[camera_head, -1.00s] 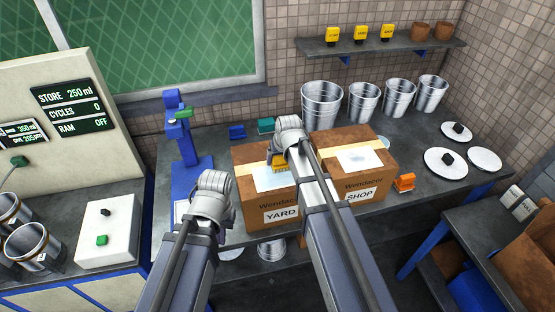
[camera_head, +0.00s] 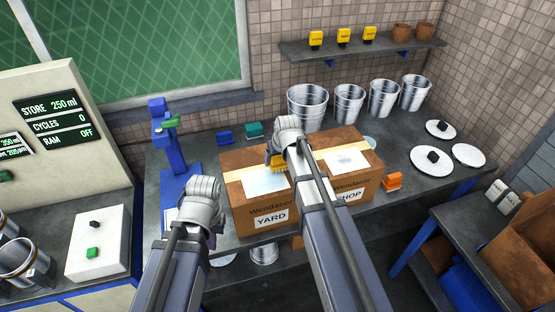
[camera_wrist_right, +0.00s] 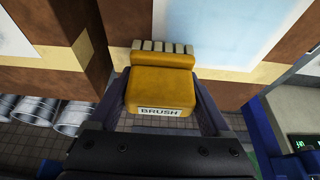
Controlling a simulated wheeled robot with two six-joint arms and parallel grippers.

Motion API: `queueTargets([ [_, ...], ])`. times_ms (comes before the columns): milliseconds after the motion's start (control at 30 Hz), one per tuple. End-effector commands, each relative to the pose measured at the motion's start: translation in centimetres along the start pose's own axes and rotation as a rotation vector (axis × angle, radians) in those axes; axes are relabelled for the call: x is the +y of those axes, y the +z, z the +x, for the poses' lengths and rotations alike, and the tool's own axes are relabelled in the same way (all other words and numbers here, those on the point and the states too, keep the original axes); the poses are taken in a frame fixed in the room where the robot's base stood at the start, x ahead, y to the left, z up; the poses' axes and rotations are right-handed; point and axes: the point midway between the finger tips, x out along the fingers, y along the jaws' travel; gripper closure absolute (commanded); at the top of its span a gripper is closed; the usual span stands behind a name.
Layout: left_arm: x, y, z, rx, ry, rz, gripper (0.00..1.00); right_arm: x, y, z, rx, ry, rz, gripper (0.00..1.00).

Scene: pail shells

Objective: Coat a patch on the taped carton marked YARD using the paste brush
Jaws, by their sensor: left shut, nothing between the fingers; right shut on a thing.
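The taped carton marked YARD (camera_head: 240,209) stands on the bench, with a pale shiny patch (camera_head: 258,182) on its top, which also shows in the right wrist view (camera_wrist_right: 225,28). My right gripper (camera_wrist_right: 163,95) is shut on the yellow paste brush (camera_wrist_right: 160,85), labelled BRUSH, with its pale bristles pointing toward the carton. In the head view the brush (camera_head: 276,163) shows partly behind my right wrist, over the patch's right end. I cannot tell whether the bristles touch. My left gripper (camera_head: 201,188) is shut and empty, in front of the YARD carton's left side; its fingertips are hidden.
The SHOP carton (camera_head: 366,165) stands right beside the YARD carton and has its own pale patch. A blue stand (camera_head: 176,150) rises to the left. Metal pails (camera_head: 307,106) line the wall behind. An orange thing (camera_head: 392,181) and round lids (camera_head: 431,161) lie to the right.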

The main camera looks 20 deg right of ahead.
Motion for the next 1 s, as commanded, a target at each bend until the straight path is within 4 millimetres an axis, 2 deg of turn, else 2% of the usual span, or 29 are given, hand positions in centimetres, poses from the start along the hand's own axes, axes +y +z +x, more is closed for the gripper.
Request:
queueTargets([
  [33, -0.1, 0.1, -1.1, 0.000, 0.000, 0.000, 1.00, 0.0, -0.4, -1.0, 0.001, -0.001, 0.000, 0.63],
  [400, -0.4, 0.3, -4.5, 0.000, 0.000, 0.000, 1.00, -0.1, -1.8, -4.2, 0.001, -0.002, 0.000, 0.63],
  [800, -0.4, 0.3, -4.7, 0.000, 0.000, 0.000, 1.00, -0.1, -1.8, -4.4, 0.002, -0.002, 0.000, 0.63],
  [1000, -0.6, 0.3, -6.0, 0.000, 0.000, 0.000, 1.00, -0.1, -2.3, -5.6, 0.002, -0.002, 0.000, 0.63],
])
